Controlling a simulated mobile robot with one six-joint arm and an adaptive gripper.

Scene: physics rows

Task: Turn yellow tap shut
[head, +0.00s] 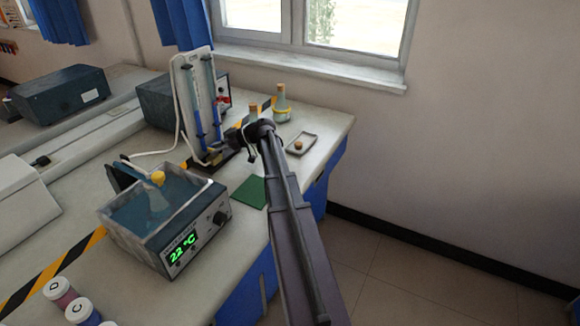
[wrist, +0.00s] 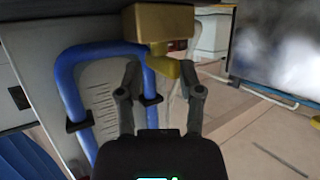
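The yellow tap (wrist: 164,70) shows in the wrist view below a brownish-yellow block (wrist: 158,22). My gripper (wrist: 159,76) is open, with one finger on each side of the tap at its tips. Gaps show between the tap and the fingers, so I see no grip on it. In the head view, my gripper (head: 238,138) is at the right side of the upright stand with two blue tubes (head: 198,105). My arm and gripper hide the area there, and I cannot make out the tap clearly in that view.
A water bath (head: 180,222) reading about 22 °C holds a flask (head: 158,195). A green mat (head: 250,192), a small tray (head: 300,146) and a stoppered flask (head: 281,104) are near my arm. Lidded jars (head: 78,310) stand at the front left.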

